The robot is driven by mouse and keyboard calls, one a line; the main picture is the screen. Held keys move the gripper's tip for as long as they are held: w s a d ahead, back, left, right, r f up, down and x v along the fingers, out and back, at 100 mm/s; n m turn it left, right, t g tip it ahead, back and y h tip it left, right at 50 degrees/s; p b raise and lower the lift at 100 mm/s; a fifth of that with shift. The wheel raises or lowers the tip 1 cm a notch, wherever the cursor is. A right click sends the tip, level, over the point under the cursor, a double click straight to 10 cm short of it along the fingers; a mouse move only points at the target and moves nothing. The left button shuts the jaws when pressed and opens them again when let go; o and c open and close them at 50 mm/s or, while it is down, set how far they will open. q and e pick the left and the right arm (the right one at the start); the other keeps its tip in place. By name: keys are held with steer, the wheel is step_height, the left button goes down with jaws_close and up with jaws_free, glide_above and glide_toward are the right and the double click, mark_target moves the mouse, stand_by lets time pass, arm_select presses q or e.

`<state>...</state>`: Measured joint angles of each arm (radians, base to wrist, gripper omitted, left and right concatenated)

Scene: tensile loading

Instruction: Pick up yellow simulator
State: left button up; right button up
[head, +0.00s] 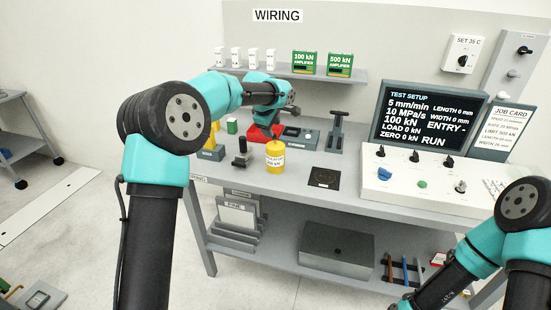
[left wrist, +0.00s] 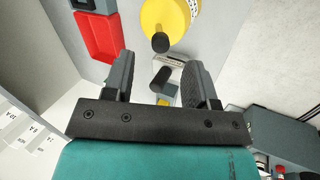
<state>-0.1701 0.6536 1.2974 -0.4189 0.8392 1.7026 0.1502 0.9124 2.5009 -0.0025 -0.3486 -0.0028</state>
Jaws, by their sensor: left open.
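The yellow simulator (head: 275,158) is a yellow cylinder with a white label, standing upright near the front edge of the bench. In the left wrist view the yellow simulator (left wrist: 165,16) shows at the top, with a dark stub on it, beyond the fingertips. My left gripper (head: 272,131) is just above and behind it in the head view. In the left wrist view the left gripper (left wrist: 160,70) has its fingers apart, with nothing gripped between them. My right arm shows at the lower right of the head view, but its gripper cannot be made out.
The control console (head: 440,190) fills the bench's right side. A shelf (head: 345,75) hangs behind.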

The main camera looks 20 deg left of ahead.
arm_select(q)
steer(key=shift+w+f, duration=0.1)
steer(key=shift+f, duration=0.15)
steer(key=shift+a+x, duration=0.2)
steer(key=shift+x, duration=2.4)
jaws_close()
